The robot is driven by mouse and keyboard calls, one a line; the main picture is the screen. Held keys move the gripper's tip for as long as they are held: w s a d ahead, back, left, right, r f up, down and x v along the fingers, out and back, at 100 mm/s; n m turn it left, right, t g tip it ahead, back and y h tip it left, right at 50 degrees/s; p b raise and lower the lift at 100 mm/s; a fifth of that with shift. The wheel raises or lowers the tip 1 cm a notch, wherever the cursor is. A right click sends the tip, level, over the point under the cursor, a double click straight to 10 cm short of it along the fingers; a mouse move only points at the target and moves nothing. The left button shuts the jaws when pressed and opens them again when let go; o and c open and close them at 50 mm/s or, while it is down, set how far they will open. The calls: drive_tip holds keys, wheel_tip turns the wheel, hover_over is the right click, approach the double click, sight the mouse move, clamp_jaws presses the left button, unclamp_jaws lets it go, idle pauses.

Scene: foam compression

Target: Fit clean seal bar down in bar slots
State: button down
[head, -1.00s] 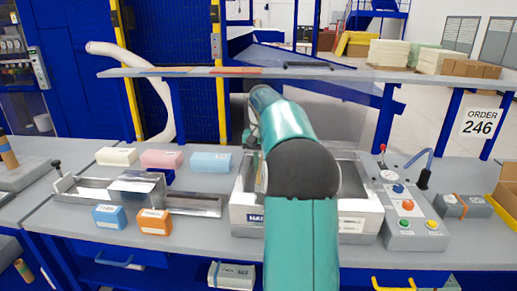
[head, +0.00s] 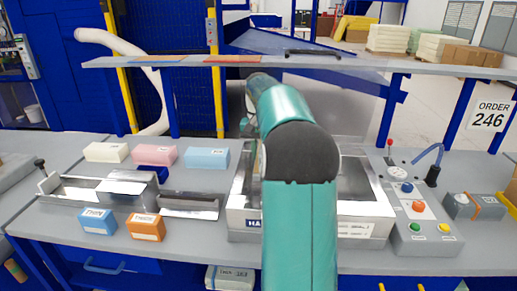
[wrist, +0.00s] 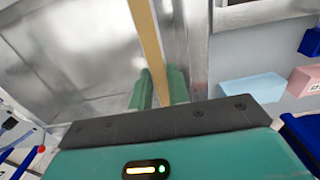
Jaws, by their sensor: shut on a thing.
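The seal bar (wrist: 151,40) is a long, narrow tan strip in the wrist view. My gripper (wrist: 159,88) is shut on its near end, with one green finger on each side. The bar runs away from the fingers over the shiny steel chamber, beside the chamber wall. I cannot tell whether it touches the slots, which I cannot make out.
Cream (head: 106,152), pink (head: 153,155) and light blue (head: 206,158) blocks lie left of the machine, behind a steel fixture (head: 125,187). Darker blue (head: 97,220) and orange (head: 146,227) blocks lie in front. A button panel (head: 425,225) stands right. A shelf (head: 230,61) spans behind.

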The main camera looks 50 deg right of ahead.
drive_tip(key=shift+w+f, duration=0.15)
drive_tip(key=shift+f, duration=0.3)
drive_tip(key=shift+s+a+f, duration=0.1)
drive_tip(key=shift+s+f, duration=0.15)
drive_tip(key=shift+f, duration=0.25)
drive_tip(key=shift+w+f, duration=0.15)
drive_tip(key=shift+f, duration=3.25)
drive_tip(key=shift+f, duration=0.95)
drive_tip(key=shift+f, duration=0.3)
drive_tip(key=shift+f, duration=0.75)
drive_tip(key=c, duration=1.3)
unclamp_jaws()
drive_tip(key=shift+o, duration=0.2)
